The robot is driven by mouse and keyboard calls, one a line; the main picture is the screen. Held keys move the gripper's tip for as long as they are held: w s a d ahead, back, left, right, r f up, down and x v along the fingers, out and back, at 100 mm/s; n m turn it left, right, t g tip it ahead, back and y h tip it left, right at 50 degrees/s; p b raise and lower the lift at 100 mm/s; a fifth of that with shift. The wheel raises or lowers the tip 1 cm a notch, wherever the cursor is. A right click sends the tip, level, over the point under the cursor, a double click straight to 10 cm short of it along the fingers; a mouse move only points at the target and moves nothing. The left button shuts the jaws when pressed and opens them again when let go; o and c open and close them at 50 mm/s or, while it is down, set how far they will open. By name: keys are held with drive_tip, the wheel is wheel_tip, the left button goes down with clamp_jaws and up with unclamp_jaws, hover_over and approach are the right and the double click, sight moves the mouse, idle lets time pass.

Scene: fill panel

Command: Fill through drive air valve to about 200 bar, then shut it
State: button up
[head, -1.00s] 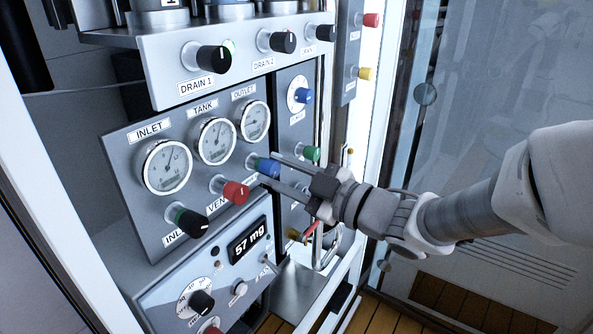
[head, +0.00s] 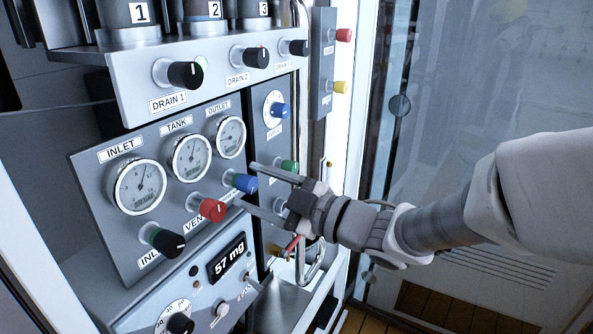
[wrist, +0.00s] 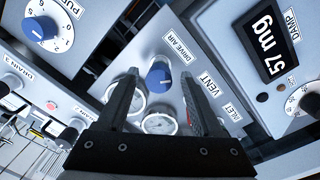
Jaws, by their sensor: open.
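The blue drive air knob (head: 241,182) sits on the grey panel, right of the red vent knob (head: 210,210). In the wrist view the blue knob (wrist: 158,75) shows beside its DRIVE AIR label, centred between my fingers. My gripper (head: 246,185) is open, one finger above the knob and one below; I cannot tell whether either touches it. The inlet (head: 138,187), tank (head: 190,158) and outlet (head: 231,137) gauges are in view, their scales too small to read. The tank needle points up and slightly right. In the wrist view two gauges are partly hidden by my gripper.
A black and green inlet knob (head: 165,240) is lower left. A green knob (head: 289,167) is close right of my upper finger. Black drain knobs (head: 185,75) are above, and a display (head: 228,260) reading 57 mg is below. A glass panel stands at right.

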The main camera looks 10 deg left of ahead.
drive_tip(key=p+v, duration=0.1)
drive_tip(key=v, duration=1.6)
drive_tip(key=shift+d+p, duration=0.25)
drive_tip(key=shift+p, duration=0.05)
idle(6.0)
